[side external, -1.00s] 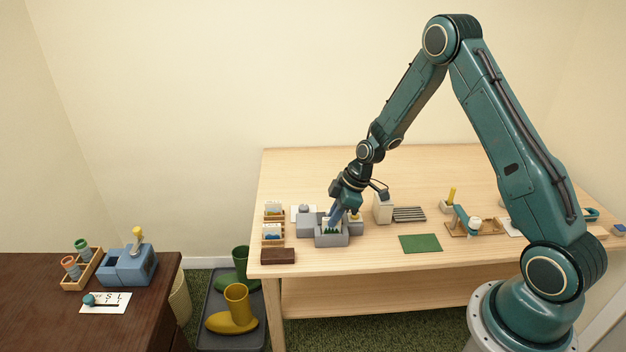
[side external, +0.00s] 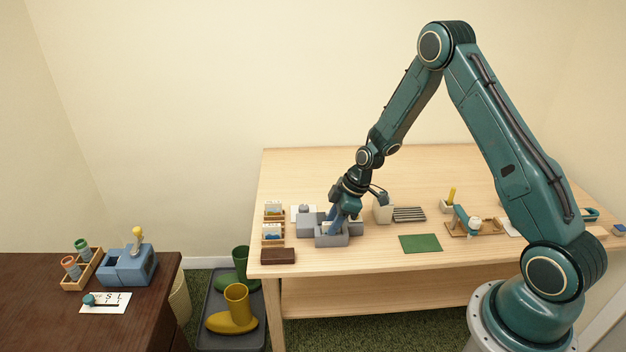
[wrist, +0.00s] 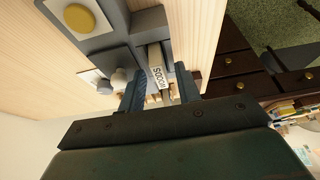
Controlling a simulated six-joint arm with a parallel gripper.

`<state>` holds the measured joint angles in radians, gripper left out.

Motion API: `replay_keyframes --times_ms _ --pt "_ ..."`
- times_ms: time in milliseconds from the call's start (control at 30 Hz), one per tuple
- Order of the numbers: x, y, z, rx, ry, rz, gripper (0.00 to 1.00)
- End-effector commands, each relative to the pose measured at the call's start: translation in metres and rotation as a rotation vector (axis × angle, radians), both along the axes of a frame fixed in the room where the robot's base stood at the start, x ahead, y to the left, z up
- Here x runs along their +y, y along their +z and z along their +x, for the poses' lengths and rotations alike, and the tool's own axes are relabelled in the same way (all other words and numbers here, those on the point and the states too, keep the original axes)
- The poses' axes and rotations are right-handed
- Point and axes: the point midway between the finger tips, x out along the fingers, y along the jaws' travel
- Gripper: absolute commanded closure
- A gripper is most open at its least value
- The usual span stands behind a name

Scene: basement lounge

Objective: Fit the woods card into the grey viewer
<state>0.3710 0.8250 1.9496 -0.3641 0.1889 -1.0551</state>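The woods card (wrist: 157,68), a pale piece lettered WOODS on its top edge, sits low in the slot of the grey viewer (side external: 331,240). In the wrist view the grey viewer (wrist: 150,22) surrounds it. My gripper (wrist: 160,74) is down at the viewer with one finger on each side of the card. The fingers look spread, with narrow gaps beside the card. In the side view my gripper (side external: 337,228) points down into the viewer, and the fingers hide the card's picture.
Small wooden card holders (side external: 272,232) and a dark brown block (side external: 278,256) stand left of the viewer. A cream box (side external: 383,213), a dark slatted rack (side external: 409,214) and a green mat (side external: 420,243) lie to the right. The back of the table is clear.

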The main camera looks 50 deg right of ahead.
Motion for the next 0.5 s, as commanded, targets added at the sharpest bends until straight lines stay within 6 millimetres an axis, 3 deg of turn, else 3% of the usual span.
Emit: replay_keyframes --times_ms 267,500 --pt "-0.001 0.008 -0.001 -0.001 0.0 -0.001 0.67" --pt "-0.008 0.03 -0.007 -0.002 -0.001 -0.001 0.67"
